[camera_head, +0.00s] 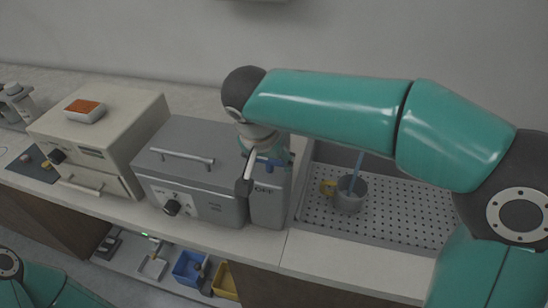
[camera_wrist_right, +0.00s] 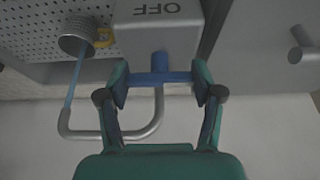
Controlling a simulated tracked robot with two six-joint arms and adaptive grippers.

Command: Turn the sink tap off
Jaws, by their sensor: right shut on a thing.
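The sink tap has a blue crossbar handle (camera_wrist_right: 160,75) on a grey housing (camera_wrist_right: 160,28) marked OFF. My right gripper (camera_wrist_right: 160,82) is shut on this handle, one finger at each end of the bar. A curved metal spout (camera_wrist_right: 110,136) runs past the gripper. A thin blue stream (camera_wrist_right: 73,84) runs from the spout into a grey mug (camera_wrist_right: 78,45) with a yellow handle. In the head view the handle (camera_head: 265,163) shows partly below my right wrist, and the mug (camera_head: 349,195) stands upright on the perforated sink tray (camera_head: 410,205). My left gripper is out of view.
Left of the tap stand a grey press box (camera_head: 190,170) with a bar handle and knob, and a cream box (camera_head: 95,135) carrying an orange-topped block (camera_head: 85,109). Blue (camera_head: 190,269) and yellow (camera_head: 225,282) bins sit below the counter. The counter front strip (camera_head: 340,260) is clear.

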